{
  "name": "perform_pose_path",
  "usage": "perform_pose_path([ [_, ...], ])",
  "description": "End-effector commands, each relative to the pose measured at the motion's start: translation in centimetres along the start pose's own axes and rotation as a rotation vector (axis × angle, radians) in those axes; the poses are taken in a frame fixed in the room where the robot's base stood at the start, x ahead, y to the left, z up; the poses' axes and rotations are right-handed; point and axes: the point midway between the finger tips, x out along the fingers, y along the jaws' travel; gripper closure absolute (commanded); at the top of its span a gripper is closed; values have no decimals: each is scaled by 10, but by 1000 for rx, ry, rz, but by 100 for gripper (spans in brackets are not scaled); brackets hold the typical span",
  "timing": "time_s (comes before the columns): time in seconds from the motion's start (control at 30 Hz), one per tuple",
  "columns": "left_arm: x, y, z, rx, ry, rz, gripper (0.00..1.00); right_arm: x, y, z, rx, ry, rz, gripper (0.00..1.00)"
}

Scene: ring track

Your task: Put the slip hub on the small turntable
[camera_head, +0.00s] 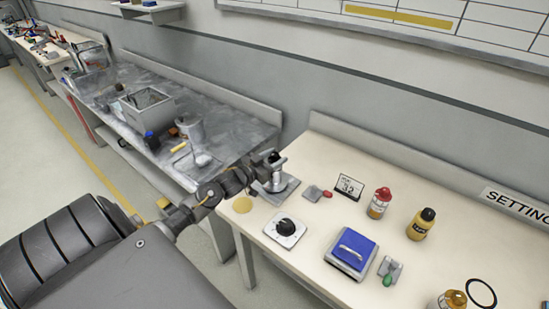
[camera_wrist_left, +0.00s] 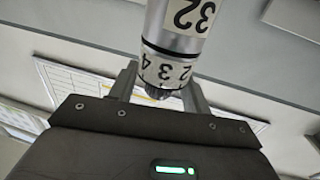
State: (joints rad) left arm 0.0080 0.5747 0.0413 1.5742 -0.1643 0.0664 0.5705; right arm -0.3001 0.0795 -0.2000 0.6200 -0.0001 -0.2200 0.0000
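My left gripper (camera_head: 265,160) is at the left end of the cream table, at a silver upright piece (camera_head: 277,175) with a black round top. This piece stands over a grey square base (camera_head: 270,197). In the left wrist view, a silver cylinder (camera_wrist_left: 178,40) with printed number bands sits between the fingers of the left gripper (camera_wrist_left: 160,85). I cannot tell whether they press on it. I cannot tell for certain which thing is the slip hub or the small turntable. A white square plate with a black round dial (camera_head: 285,228) lies nearby. My right gripper is out of view.
A grey bench (camera_head: 235,130) with a bin stands to the left.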

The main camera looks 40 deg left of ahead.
Motion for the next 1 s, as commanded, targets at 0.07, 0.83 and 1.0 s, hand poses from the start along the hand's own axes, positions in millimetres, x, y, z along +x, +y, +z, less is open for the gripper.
perform_pose_path([
  [0.07,0,0,0,0,0,0,52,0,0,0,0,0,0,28],
  [0.83,-100,0,0,0,-3,0,52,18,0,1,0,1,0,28],
  [1.0,-116,0,-2,0,0,0,52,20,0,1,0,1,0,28],
])
